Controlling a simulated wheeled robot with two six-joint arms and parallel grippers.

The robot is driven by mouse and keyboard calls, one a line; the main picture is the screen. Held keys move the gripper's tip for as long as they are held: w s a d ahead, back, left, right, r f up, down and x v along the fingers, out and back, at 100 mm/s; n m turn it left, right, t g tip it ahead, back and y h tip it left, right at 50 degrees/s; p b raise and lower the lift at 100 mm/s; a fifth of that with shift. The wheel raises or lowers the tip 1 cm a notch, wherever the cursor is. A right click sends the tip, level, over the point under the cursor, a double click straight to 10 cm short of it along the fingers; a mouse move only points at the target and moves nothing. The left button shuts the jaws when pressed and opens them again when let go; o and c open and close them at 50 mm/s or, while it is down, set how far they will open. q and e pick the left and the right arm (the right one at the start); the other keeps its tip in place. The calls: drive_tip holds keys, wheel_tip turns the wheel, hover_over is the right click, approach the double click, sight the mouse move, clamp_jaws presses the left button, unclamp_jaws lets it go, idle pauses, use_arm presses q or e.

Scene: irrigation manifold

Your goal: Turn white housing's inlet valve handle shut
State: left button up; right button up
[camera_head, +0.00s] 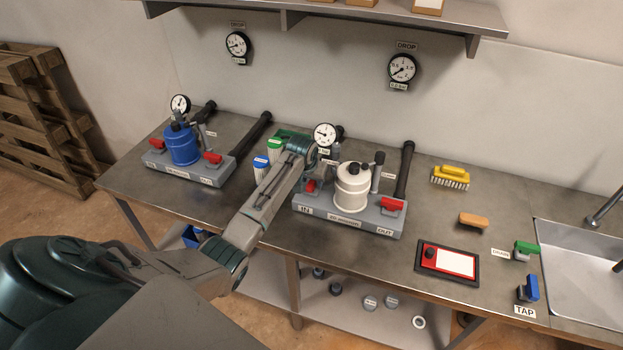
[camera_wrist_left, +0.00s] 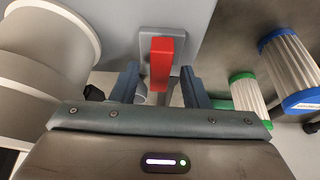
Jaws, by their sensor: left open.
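The white housing (camera_head: 352,188) stands on a grey base marked IN and OUT. Its red inlet valve handle (camera_head: 310,186) is at the IN end, partly hidden by my left arm. In the left wrist view, the red inlet handle (camera_wrist_left: 161,62) lies between the two fingers of my open left gripper (camera_wrist_left: 160,85), with a gap on each side. The white housing (camera_wrist_left: 40,60) is at the left of that view. In the head view, the fingers are mostly hidden behind my wrist. The red outlet handle (camera_head: 392,205) is at the OUT end. My right gripper is not in view.
Cartridges with a green cap (camera_head: 275,145) and a blue cap (camera_head: 261,162) stand close beside my left arm. A gauge (camera_head: 325,135) rises behind the wrist.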

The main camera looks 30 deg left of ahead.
use_arm(q)
drive_tip(key=shift+r, duration=0.1)
drive_tip(key=a+b+v, duration=0.1)
drive_tip(key=b+v, duration=0.1)
drive_tip(key=v, duration=0.8)
drive_tip(key=shift+d+r, duration=0.3)
drive_tip(key=shift+d, duration=0.2)
drive_tip(key=shift+s+f, duration=0.1)
drive_tip(key=shift+s, duration=0.1)
